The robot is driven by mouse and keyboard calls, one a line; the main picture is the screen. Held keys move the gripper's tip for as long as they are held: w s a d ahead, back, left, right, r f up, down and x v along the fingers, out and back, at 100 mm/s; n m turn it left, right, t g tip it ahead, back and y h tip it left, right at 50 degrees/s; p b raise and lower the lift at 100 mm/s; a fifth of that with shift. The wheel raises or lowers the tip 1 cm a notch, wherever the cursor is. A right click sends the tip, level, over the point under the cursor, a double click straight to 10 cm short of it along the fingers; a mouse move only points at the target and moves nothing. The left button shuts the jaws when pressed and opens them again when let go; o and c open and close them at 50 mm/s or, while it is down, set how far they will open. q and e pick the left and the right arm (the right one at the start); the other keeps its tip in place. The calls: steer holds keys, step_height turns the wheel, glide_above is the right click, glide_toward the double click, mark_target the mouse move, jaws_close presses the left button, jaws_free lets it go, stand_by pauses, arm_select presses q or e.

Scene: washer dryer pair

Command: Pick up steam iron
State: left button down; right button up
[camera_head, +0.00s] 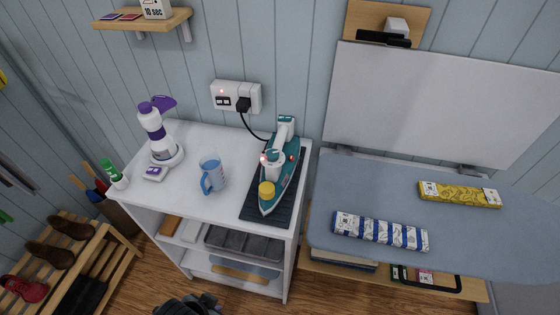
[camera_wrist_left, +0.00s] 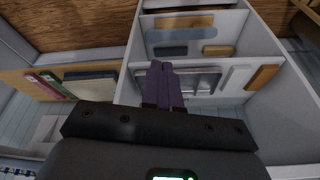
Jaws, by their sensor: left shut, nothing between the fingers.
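The steam iron (camera_head: 283,178) is teal and white with a yellow part near its front. It rests on a dark ribbed mat (camera_head: 258,207) at the right of the white cabinet top, its pointed end toward me. A black cord runs from near its rear to a wall socket (camera_head: 237,97). My left gripper shows in the left wrist view (camera_wrist_left: 162,72) with its dark fingers together and nothing between them. It is in front of the cabinet's open shelves, apart from the iron. The iron is out of the wrist view. My right gripper is not in view.
A blue mug (camera_head: 211,175) stands left of the iron, and a purple-white steamer (camera_head: 160,140) farther left. A blue-grey ironing board (camera_head: 380,200) with two folded cloths lies right of the cabinet. A wooden shoe rack (camera_head: 95,262) is at lower left.

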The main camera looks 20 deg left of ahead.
arm_select(q)
steer(key=c, duration=1.8)
jaws_free()
steer(key=o, duration=1)
